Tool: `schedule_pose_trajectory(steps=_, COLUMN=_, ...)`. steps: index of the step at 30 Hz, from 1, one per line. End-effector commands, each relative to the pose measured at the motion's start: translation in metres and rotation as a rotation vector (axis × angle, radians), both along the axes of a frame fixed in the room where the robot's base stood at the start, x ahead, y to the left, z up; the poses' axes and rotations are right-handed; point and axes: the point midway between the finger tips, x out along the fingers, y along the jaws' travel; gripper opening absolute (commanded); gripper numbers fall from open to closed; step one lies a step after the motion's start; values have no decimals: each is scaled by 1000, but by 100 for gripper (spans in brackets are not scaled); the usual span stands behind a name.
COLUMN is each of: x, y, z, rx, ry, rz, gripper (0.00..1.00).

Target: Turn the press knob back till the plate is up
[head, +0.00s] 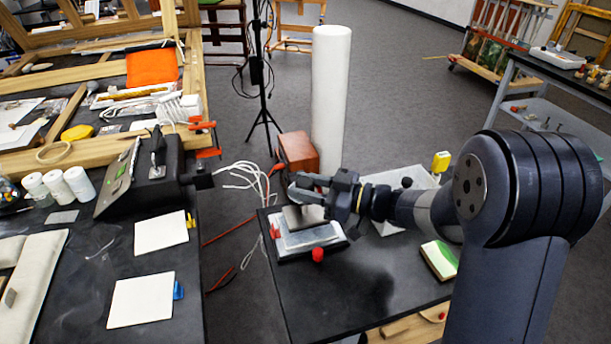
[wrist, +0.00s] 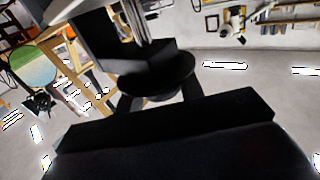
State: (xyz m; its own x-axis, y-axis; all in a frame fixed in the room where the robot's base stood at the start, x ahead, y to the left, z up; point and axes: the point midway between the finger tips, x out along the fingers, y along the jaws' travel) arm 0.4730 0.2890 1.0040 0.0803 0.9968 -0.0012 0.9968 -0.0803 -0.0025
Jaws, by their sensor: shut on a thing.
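The small press (head: 310,239) stands on the dark table, with a pale sheet-like layer on its base and a grey block-like plate (head: 303,218) above it. I cannot tell whether the plate touches the layer. A red ball-shaped part (head: 318,254) shows at its front edge. My gripper (head: 308,188) is at the top of the press, its fingers around the knob and hiding most of it. In the wrist view a dark round knob (wrist: 155,84) sits between the fingers, shut on it. A dark block shows beyond the knob.
A red-brown box (head: 298,152) and a tall white roll (head: 331,95) stand behind the press. A green-and-cream block (head: 439,260) lies to the right. The table front (head: 335,305) is clear. White cables hang in the gap left of this table.

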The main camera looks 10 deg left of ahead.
Motion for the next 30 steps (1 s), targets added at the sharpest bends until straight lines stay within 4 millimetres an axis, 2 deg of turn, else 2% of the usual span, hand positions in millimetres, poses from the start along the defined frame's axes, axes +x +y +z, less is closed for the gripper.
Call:
schedule_pose_trajectory(steps=6, x=2, y=0, z=2, rx=0, ry=0, rz=193, gripper=13)
schedule_pose_trajectory(steps=15, x=1, y=1, z=1, rx=2, ry=-3, rz=388, gripper=13)
schedule_pose_trajectory(steps=30, x=0, y=1, z=1, rx=3, ry=-4, rz=491, gripper=13)
